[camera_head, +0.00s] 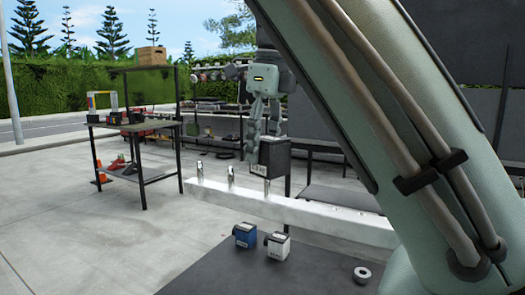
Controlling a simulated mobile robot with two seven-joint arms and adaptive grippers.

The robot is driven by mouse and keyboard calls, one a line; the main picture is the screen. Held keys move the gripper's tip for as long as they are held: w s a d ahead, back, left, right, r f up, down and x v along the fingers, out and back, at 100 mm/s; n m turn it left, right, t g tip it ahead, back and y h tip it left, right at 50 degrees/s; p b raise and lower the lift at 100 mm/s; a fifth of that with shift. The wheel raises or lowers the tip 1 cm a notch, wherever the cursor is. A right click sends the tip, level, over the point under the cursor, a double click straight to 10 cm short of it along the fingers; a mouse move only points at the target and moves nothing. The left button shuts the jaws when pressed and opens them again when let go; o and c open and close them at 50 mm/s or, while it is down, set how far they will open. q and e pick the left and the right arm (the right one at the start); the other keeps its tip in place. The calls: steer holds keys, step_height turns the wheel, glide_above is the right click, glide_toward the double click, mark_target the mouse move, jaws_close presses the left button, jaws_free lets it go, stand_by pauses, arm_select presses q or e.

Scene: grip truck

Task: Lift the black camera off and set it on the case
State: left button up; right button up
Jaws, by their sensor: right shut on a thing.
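The black camera (275,158) is a dark box with a small pale label on its front. My right gripper (264,133) comes down from above and is shut on its top. The camera is upright over a metal peg (267,187) on a long white beam (308,215); I cannot tell whether it touches the peg. A flat dark top (215,275), possibly the case, lies in front of the beam. A blue camera (245,235) and a white camera (277,246) stand on it. My left gripper is not in view.
A metal ring (362,275) lies on the dark top to the right. Two more pegs stand on the beam, left of the camera. A workbench (137,127) stands back left. My large arm link covers the right side. The dark top's front left is clear.

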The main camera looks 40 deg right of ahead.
mark_target(262, 137)
steer(key=shift+r, duration=1.15)
steer(key=shift+r, duration=0.15)
step_height(262, 137, up, 13)
stand_by(1.5)
